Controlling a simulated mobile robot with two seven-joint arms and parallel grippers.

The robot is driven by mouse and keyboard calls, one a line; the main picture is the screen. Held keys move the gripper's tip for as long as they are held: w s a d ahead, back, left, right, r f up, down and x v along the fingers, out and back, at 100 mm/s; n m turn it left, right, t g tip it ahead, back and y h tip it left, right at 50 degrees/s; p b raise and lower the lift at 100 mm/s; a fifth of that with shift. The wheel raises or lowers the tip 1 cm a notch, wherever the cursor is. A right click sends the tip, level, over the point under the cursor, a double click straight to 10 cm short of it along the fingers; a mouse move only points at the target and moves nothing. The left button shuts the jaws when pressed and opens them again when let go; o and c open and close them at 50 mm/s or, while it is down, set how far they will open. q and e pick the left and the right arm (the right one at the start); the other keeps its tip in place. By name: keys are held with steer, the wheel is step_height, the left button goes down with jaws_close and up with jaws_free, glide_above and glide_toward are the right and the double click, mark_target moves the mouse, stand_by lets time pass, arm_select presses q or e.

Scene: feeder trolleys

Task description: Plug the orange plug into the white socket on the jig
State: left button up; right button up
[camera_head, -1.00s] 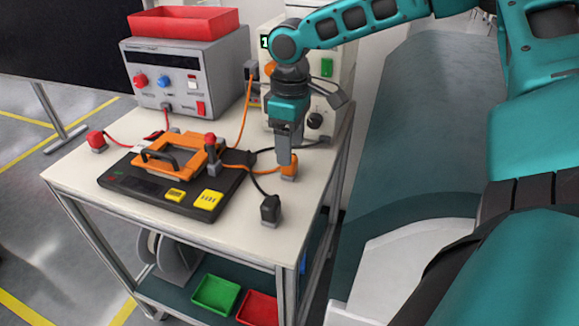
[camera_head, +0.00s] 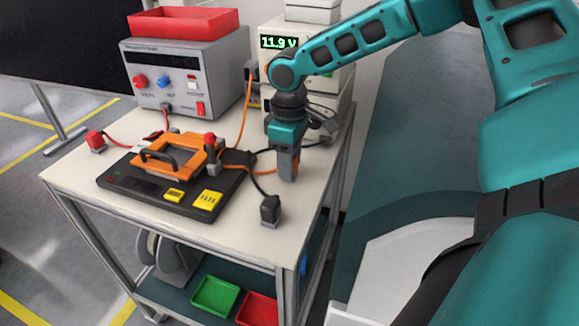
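My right gripper (camera_head: 287,168) points down at the right side of the trolley top, its grey fingers low over the spot of the orange plug (camera_head: 297,160). Only a sliver of orange shows beside the fingers, so I cannot tell whether they are closed on it. An orange cable runs from there toward the jig. The jig (camera_head: 152,192) is a dark base plate with an orange frame (camera_head: 158,164), a black handle and a red-topped post (camera_head: 211,146). I cannot make out the white socket. My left gripper is not in view.
A black plug (camera_head: 270,209) stands at the front right of the table. A red plug (camera_head: 96,141) is at the left. A grey power supply (camera_head: 186,72) with a red bin (camera_head: 184,22) and a meter reading 11.9 V (camera_head: 280,43) stand behind. Bare tabletop (camera_head: 245,229) lies in front.

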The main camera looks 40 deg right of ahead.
steer(key=c, duration=0.5)
steer(key=shift+r, duration=0.1)
step_height(320, 180, up, 9)
steer(key=shift+r+p, duration=0.15)
steer(key=shift+p, duration=0.5)
steer(key=shift+r, duration=0.3)
